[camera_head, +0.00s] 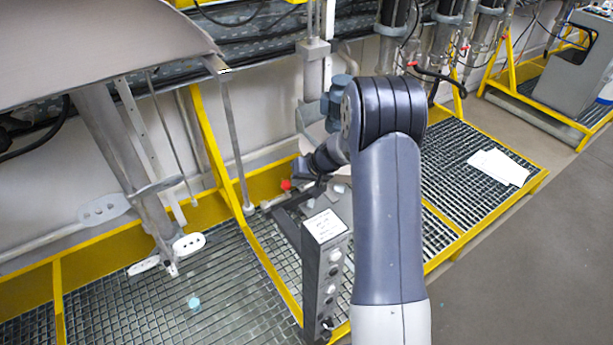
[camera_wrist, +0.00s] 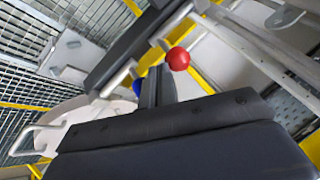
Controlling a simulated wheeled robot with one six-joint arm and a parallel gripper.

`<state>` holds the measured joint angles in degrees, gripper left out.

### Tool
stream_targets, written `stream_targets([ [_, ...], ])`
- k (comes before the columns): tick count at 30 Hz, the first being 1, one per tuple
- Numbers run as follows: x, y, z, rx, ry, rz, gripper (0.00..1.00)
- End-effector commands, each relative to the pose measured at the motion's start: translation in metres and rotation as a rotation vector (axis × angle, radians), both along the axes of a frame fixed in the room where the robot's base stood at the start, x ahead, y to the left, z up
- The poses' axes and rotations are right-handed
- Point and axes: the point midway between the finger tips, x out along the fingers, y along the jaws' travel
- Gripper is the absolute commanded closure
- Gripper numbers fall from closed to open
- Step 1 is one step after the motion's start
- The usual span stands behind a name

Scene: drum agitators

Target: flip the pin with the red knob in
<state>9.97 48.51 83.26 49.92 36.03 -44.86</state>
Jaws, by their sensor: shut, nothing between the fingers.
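The red knob (camera_head: 286,184) shows low beside the yellow frame in the head view, just left of my gripper (camera_head: 302,170). In the wrist view the round red knob (camera_wrist: 178,58) is in plain sight near the dark fingers of my gripper (camera_wrist: 157,75), just beyond and right of their tips. The fingers are together with nothing between them. I cannot tell whether they touch the knob. The pin that bears the knob is not clearly seen; a small blue part (camera_wrist: 138,87) shows left of the fingers.
A grey control box (camera_head: 325,262) with knobs stands close to my arm. An agitator shaft with white paddles (camera_head: 188,245) hangs at the left. Yellow rails (camera_head: 209,140) border the grating. White papers (camera_head: 497,166) lie on the grating at right. Grey floor is clear at lower right.

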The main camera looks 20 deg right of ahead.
Motion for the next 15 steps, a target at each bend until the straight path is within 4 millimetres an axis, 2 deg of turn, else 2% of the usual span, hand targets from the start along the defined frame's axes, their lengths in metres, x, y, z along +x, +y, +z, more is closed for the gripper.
stream_targets([
  [10, 0.0, 0.002, -0.001, 0.0, 0.0, 0.0, 1.0],
  [15, -0.006, 0.019, -0.005, -0.001, -0.002, 0.005, 1.0],
])
